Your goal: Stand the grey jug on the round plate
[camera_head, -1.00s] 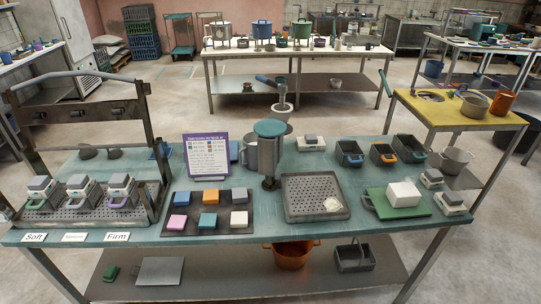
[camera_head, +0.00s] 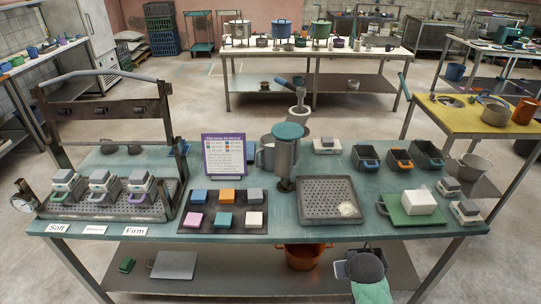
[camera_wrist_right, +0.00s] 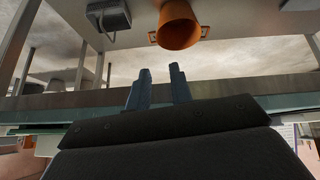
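The grey jug (camera_head: 267,151) stands upright near the back middle of the teal table in the head view. Its handle points left, and the teal-topped grey machine (camera_head: 287,158) partly hides it. A dark round plate (camera_head: 451,101) lies on the yellow table at the right; it is small and partly unclear. My right gripper (camera_wrist_right: 158,88) is open and empty in the right wrist view, near the teal table's front edge and far from the jug. In the head view my right arm shows at the bottom, right of centre. My left gripper is not in view.
An orange pot (camera_head: 305,256) stands on the lower shelf; it also shows in the right wrist view (camera_wrist_right: 178,26), beside a grey basket (camera_wrist_right: 108,16). A perforated tray (camera_head: 313,211) and green board (camera_head: 407,217) occupy the table front. A purple-edged sign (camera_head: 224,156) stands left of the jug.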

